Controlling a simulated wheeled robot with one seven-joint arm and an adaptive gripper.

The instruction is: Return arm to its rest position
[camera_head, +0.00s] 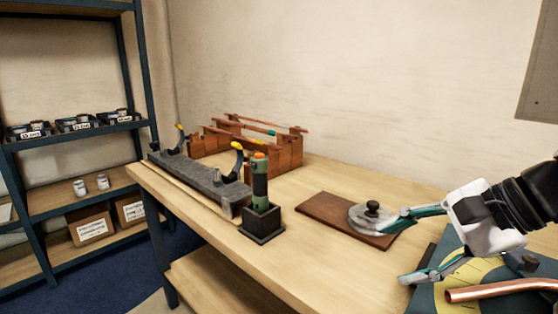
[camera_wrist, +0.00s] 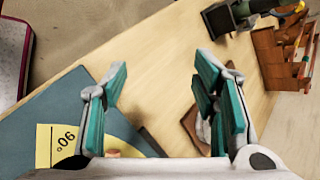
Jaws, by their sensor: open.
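My gripper (camera_head: 408,250) is at the right of the head view, with its teal fingers spread apart and nothing between them. It also shows open and empty in the wrist view (camera_wrist: 160,80). In the head view it is above the right part of the workbench (camera_head: 310,260). One finger overlaps a round metal disc with a black knob (camera_head: 365,215) in the picture; I cannot tell whether they touch. The disc lies on a brown board (camera_head: 335,213). A copper pipe (camera_head: 505,290) lies over a teal mat with a yellow angle scale (camera_head: 470,272) below my gripper.
A green torch (camera_head: 260,185) stands in a black holder (camera_head: 262,222). A long grey fixture with yellow-tipped clamps (camera_head: 200,182) is beside it. A wooden rack with copper pipes (camera_head: 290,152) stands behind. Shelves (camera_head: 75,138) are at left, a wall panel (camera_head: 540,75) at upper right. The bench's front middle is clear.

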